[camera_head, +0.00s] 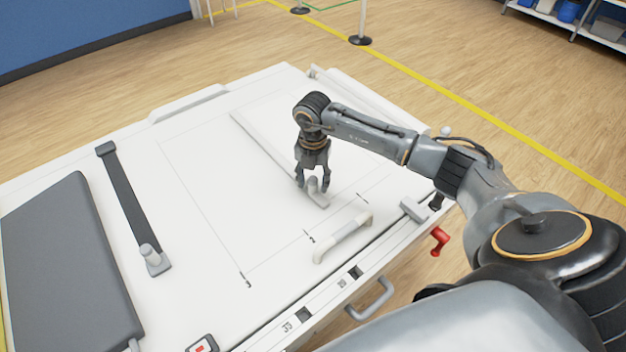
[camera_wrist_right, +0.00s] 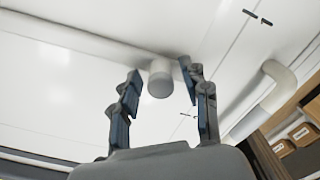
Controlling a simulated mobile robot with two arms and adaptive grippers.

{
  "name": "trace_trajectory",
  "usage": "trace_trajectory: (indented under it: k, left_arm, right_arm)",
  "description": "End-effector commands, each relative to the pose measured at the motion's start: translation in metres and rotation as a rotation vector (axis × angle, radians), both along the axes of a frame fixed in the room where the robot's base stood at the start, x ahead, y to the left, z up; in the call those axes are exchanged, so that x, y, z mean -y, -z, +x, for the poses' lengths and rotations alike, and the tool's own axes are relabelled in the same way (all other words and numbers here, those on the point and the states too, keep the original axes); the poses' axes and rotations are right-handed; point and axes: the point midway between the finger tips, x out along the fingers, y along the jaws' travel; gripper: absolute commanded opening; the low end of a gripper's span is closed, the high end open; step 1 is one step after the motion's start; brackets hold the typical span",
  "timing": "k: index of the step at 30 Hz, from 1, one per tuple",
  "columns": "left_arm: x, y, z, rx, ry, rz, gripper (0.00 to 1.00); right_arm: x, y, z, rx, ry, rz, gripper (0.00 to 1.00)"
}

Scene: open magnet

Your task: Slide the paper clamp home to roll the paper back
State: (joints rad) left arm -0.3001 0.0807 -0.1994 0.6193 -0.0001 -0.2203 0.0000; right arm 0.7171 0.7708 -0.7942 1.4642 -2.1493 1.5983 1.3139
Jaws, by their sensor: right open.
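A long pale bar with an upright knob at its near end, which looks like the paper clamp (camera_head: 262,142), lies across the white table top. My right gripper (camera_head: 313,187) points down at that knob, its fingers open on either side of it. In the right wrist view the round pale knob (camera_wrist_right: 160,80) stands between the open fingertips of my right gripper (camera_wrist_right: 160,78), with a gap to each side visible. A white roll (camera_head: 345,85) lies along the far right edge, partly hidden by my arm. My left gripper is not in view.
A white handle (camera_head: 343,238) stands on the table near the gripper. A dark strip with a knob (camera_head: 148,254) and a grey pad (camera_head: 68,270) lie at the left. A red crank (camera_head: 439,241) and a grey pull handle (camera_head: 372,299) stick out at the front.

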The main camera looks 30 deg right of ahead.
Motion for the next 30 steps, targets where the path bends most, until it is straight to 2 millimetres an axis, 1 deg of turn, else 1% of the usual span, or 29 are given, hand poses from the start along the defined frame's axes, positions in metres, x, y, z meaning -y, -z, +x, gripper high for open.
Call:
trace_trajectory:
  k: [3, 10, 11, 12, 14, 15, 17, 26, 29, 30]
  left_arm:
    - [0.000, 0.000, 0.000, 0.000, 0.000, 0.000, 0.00]
    - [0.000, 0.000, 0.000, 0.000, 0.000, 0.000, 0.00]
    - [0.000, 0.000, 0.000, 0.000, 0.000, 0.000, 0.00]
    - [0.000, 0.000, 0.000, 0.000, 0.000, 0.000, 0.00]
    - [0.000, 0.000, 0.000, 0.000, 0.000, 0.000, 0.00]
    - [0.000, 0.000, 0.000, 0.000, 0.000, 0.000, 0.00]
    - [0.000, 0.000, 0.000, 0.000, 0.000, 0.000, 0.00]
    - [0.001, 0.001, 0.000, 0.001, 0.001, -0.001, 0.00]
    - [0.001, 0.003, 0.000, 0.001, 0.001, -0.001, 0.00]
    - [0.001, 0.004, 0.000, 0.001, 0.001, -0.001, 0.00]
  right_arm:
    - [0.000, 0.004, 0.000, -0.001, 0.000, -0.001, 0.46]
    - [0.000, 0.005, 0.000, -0.001, 0.000, -0.001, 0.46]
    - [0.000, 0.004, 0.000, -0.001, 0.000, -0.001, 0.40]
    - [0.000, 0.004, 0.000, -0.001, 0.000, -0.001, 0.32]
    - [0.000, 0.004, 0.000, -0.001, 0.000, -0.001, 0.20]
    - [0.000, 0.004, 0.000, -0.001, 0.000, -0.001, 0.11]
    - [0.000, 0.004, 0.000, -0.001, 0.000, -0.001, 0.00]
    - [0.002, 0.004, 0.000, 0.000, 0.001, -0.001, 0.00]
    - [0.010, 0.005, 0.001, 0.000, 0.004, -0.003, 0.00]
    - [0.016, 0.005, 0.001, 0.000, 0.005, -0.004, 0.00]
